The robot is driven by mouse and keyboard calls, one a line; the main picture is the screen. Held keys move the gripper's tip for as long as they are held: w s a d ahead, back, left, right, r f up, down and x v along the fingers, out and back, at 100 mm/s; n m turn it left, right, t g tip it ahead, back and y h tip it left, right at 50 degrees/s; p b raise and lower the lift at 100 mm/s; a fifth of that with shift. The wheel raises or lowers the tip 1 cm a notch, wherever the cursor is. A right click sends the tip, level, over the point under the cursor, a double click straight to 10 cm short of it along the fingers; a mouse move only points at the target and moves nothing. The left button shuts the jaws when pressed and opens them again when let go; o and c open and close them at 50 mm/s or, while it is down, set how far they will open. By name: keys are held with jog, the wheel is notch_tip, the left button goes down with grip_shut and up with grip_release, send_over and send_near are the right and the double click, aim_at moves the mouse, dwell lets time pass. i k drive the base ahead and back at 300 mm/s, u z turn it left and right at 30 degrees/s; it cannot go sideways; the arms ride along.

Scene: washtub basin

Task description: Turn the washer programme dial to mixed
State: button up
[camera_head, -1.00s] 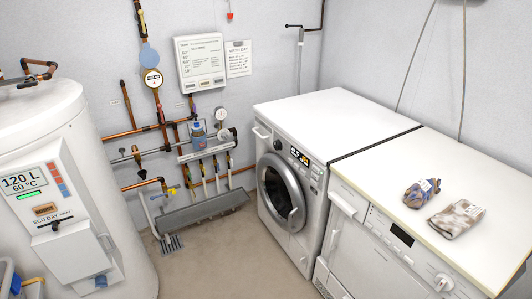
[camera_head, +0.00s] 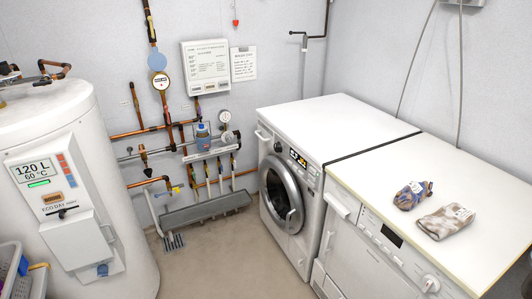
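The washer (camera_head: 284,198) is a white front-loader standing against the back wall, right of centre. Its round dark door with a grey ring is shut. The dial's pointer and programme labels are too small to read. My gripper is not in view.
A white dryer (camera_head: 365,237) stands right of the washer, with two bundled cloth items (camera_head: 413,195) on top. A white boiler (camera_head: 75,180) stands at the left, with a basket (camera_head: 12,270) in front. Pipes and a grey floor trough (camera_head: 205,209) line the back wall. The floor between is clear.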

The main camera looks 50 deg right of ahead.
aim_at(278, 147)
jog(key=z, duration=0.1)
jog(key=i, duration=0.95)
jog(key=u, duration=0.05)
